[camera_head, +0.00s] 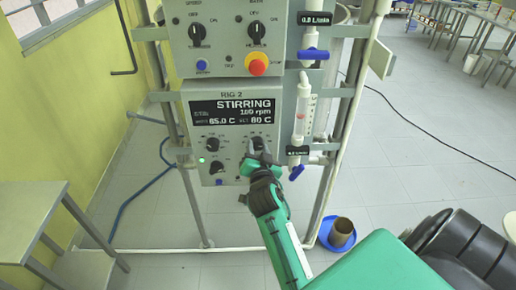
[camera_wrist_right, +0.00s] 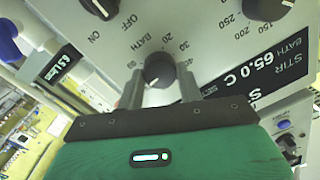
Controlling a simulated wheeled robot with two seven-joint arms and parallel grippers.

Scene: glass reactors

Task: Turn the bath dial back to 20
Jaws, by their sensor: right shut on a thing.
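The bath dial (camera_wrist_right: 158,69) is a dark round knob on the grey panel, with "BATH" and numbers such as 20, 30 and 40 printed around it. My right gripper (camera_wrist_right: 160,84) is shut on it, one finger on each side. A pale mark shows at the knob's lower edge; its exact setting is unclear. In the head view the dial (camera_head: 259,142) is partly hidden by my right gripper (camera_head: 257,158). The display (camera_head: 245,110) reads STIRRING, 100 rpm and bath 65.0 C; its set value looks like 80 C. My left gripper is out of view.
Other knobs (camera_head: 213,144) sit left of the dial, near a lit green lamp (camera_head: 201,160). A red stop button (camera_head: 256,64) is above. Glass flow tubes with blue valves (camera_head: 313,54) stand close on the right. A brown pot in a blue tray (camera_head: 341,234) is on the floor.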

